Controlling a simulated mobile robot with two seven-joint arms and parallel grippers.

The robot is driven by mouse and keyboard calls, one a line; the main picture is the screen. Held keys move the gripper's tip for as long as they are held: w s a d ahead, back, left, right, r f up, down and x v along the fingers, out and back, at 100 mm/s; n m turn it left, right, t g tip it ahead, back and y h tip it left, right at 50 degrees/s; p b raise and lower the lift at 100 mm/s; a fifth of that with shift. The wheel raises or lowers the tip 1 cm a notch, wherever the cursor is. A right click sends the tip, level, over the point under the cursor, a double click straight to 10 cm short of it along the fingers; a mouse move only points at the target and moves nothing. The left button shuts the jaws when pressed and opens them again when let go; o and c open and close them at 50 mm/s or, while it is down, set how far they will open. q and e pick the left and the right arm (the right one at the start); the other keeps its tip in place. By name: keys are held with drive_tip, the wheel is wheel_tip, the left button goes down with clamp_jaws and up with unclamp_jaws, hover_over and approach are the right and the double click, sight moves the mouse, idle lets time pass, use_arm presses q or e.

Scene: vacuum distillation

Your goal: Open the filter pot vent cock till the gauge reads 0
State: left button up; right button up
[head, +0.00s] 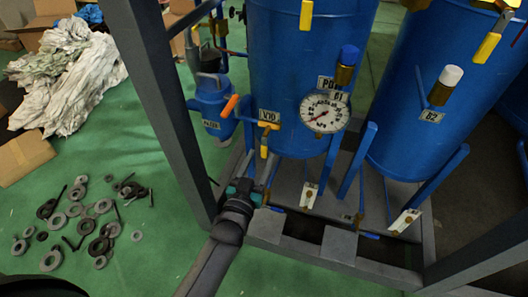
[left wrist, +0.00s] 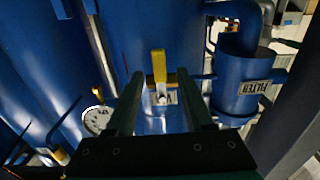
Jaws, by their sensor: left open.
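The small blue filter pot (head: 213,98) stands left of the large blue vessels; its label shows upside down in the left wrist view (left wrist: 240,72). A cock with a yellow lever (head: 264,143) sits beside the V10 tag (head: 269,116), and its lever (left wrist: 158,66) also shows in the wrist view. An orange handle (head: 230,105) juts out by the pot. The round white gauge (head: 324,112) has a red needle pointing lower left; its figures are too small to read. My left gripper (head: 252,182) is open below the V10 cock, its fingers (left wrist: 160,76) apart on either side of the yellow lever in view; contact is unclear.
A grey frame post (head: 165,100) stands close left of my left arm. The skid's bottom rail (head: 310,262) runs below. Two more valves with white plates (head: 309,196) (head: 405,221) sit low. Washers and bolts (head: 95,220) litter the green floor at left.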

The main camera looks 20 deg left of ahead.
sight(263, 152)
use_arm(q)
drive_tip(key=shift+w+d+b, duration=0.1)
drive_tip(key=shift+w+b, duration=0.5)
drive_tip(key=shift+w, duration=1.35)
use_arm(e)
drive_tip(key=shift+w+a+r, duration=0.3)
drive_tip(key=shift+r, duration=0.4)
drive_tip(key=shift+w+a+r, duration=0.3)
drive_tip(key=shift+r, duration=0.35)
use_arm(q)
drive_tip(key=shift+c, duration=0.3)
clamp_jaws()
